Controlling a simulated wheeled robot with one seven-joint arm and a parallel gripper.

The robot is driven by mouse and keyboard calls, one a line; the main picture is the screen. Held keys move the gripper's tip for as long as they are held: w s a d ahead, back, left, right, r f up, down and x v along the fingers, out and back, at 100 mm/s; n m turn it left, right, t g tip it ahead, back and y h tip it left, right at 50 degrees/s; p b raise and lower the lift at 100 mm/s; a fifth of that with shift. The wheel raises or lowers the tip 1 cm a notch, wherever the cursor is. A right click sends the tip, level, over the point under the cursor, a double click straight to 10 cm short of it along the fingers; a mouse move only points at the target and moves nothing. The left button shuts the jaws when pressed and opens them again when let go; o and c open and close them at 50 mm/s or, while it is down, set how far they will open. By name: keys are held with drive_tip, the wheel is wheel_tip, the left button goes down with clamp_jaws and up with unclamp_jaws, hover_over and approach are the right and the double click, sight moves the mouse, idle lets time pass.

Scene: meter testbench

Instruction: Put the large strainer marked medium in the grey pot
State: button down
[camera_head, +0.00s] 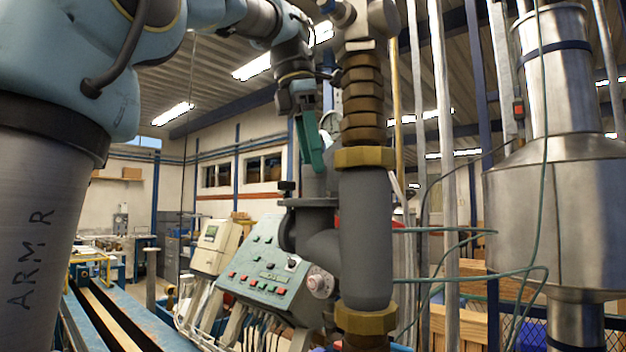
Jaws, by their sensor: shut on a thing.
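My gripper (310,140) is at the upper middle, pointing down just left of a thick vertical pipe that hides part of it. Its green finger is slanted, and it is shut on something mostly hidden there. A grey rounded piece (317,183) shows just below the finger, above a dark grey flanged body (303,202). I cannot tell whether this piece is the large strainer or part of the body, and no "medium" mark is readable. The flanged body may be the grey pot; its opening is not visible from this low angle.
The grey vertical pipe (366,240) with brass nuts stands close in front. A green control panel (268,262) and a white meter box (215,247) are at left. A large steel vessel (556,210) and hanging green cables crowd the right. A round gauge (331,122) is near my gripper.

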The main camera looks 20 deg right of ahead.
sight(311, 175)
drive_tip(key=shift+a+x, duration=0.15)
drive_tip(key=shift+x, duration=0.55)
drive_tip(key=shift+a+x, duration=0.15)
drive_tip(key=shift+x, duration=0.5)
drive_tip(key=shift+f, duration=0.25)
drive_tip(key=shift+c, duration=1.5)
unclamp_jaws()
drive_tip(key=shift+r, duration=0.1)
drive_tip(key=v, duration=0.7)
drive_tip(key=shift+r+p, duration=0.3)
